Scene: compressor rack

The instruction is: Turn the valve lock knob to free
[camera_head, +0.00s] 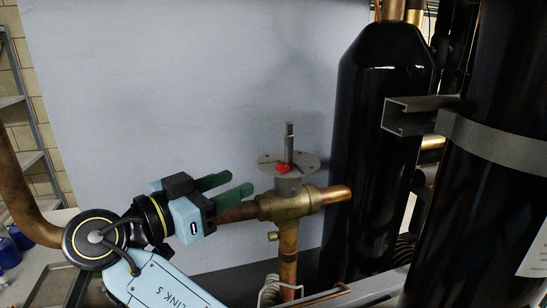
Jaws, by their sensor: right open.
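A brass valve (285,205) sits on copper pipe near the middle of the view. On its top is a flat grey disc (268,159) with an upright grey stem (289,143) and a small red piece (283,169) at the stem's foot. Which of these parts is the lock knob I cannot tell for sure. My right gripper (240,183) has green fingers that point right, toward the valve. It is open, with nothing seen between the fingers. The fingertips appear left of the disc and stem, apart from them. My left gripper is out of view.
Black cylinders (385,130) stand close on the right, with a grey metal bracket (405,115) jutting out. A plain grey-blue panel (180,80) fills the back. Copper pipe (288,262) runs below the valve. Space above the stem is clear.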

